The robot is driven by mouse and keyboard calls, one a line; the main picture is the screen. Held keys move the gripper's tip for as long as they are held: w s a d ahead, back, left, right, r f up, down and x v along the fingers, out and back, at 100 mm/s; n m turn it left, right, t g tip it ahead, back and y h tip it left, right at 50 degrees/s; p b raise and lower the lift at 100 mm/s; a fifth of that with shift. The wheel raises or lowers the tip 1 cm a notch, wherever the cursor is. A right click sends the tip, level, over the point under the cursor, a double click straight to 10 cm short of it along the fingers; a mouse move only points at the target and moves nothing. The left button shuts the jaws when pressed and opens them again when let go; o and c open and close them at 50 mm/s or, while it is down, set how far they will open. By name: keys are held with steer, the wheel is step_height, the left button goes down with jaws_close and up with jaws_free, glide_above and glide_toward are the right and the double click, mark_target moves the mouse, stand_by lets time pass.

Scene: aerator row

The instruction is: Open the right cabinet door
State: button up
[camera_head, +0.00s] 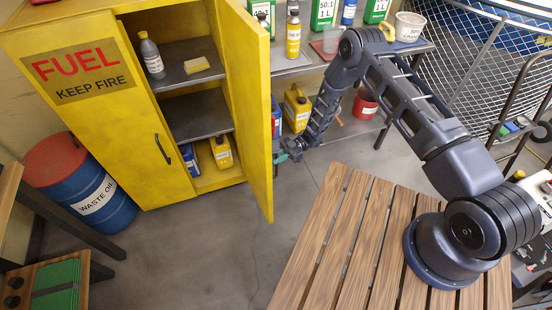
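The yellow fuel cabinet (175,188) stands at the left. Its right door (250,100) is swung wide out from the front, and the shelves behind it are exposed. Its left door (85,110), with the FUEL KEEP FIRE label and a dark handle, is shut. My gripper (287,151) is low, just right of the right door, on its outer side. The gripper is small and partly hidden near the door, so I cannot tell whether its fingers are open or touch the door. The right door's handle is not visible.
Inside the cabinet are a grey bottle (152,57), a sponge (196,65) and a yellow jug (221,152). A blue drum (97,196) stands left. A slatted wooden table (330,250) is under my arm. Bare floor (190,250) lies before the cabinet.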

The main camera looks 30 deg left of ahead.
steer(key=v, duration=1)
steer(key=shift+w+d, duration=0.15)
steer(key=shift+w, duration=0.25)
